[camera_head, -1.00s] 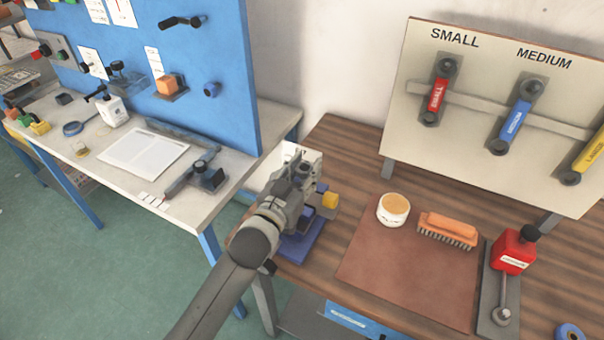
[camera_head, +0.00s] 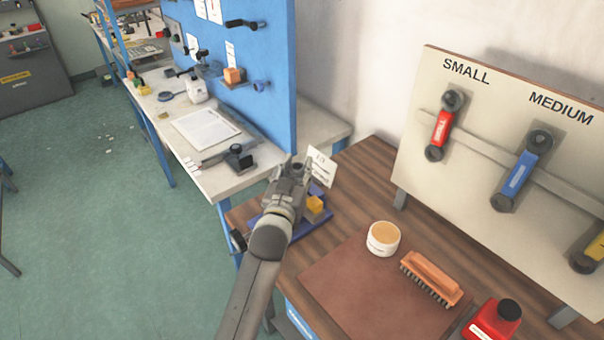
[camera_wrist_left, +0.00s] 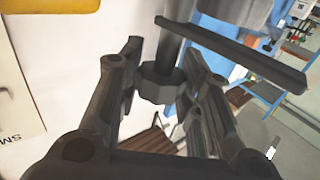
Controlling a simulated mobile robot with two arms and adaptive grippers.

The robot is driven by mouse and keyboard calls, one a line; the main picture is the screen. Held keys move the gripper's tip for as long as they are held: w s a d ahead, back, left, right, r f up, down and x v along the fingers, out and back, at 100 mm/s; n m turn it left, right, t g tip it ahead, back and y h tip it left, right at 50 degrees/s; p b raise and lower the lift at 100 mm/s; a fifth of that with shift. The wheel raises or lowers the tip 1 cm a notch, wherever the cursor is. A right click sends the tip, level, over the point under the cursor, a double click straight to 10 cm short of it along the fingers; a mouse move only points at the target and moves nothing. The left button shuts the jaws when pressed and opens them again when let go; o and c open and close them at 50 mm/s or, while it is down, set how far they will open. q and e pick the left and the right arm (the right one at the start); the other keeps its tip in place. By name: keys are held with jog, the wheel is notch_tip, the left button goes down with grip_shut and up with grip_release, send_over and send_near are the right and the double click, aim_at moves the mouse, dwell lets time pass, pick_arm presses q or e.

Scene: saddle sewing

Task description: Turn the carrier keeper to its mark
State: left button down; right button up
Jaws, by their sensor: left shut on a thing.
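My left gripper (camera_head: 294,172) is at the small fixture with a blue base (camera_head: 306,224) at the far left corner of the wooden bench. A yellow block (camera_head: 315,205) and a white card (camera_head: 322,166) show beside it. In the left wrist view its fingers (camera_wrist_left: 162,68) are shut on a dark many-sided knob (camera_wrist_left: 158,88) on an upright shaft. A long dark bar (camera_wrist_left: 240,55) crosses nearby. The knob may be the carrier keeper; I cannot tell for sure. The gripper hides this part in the head view, and no mark is readable. My right gripper is not in view.
A board (camera_head: 480,150) with coloured handles stands behind. A white bench (camera_head: 240,180) and open green floor (camera_head: 100,220) lie left.

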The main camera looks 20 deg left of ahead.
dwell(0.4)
pick_arm(q)
jog(key=c, duration=1)
grip_release()
jog(key=s, duration=1.2)
jog(key=shift+d, duration=0.2)
jog(key=shift+c, duration=0.2)
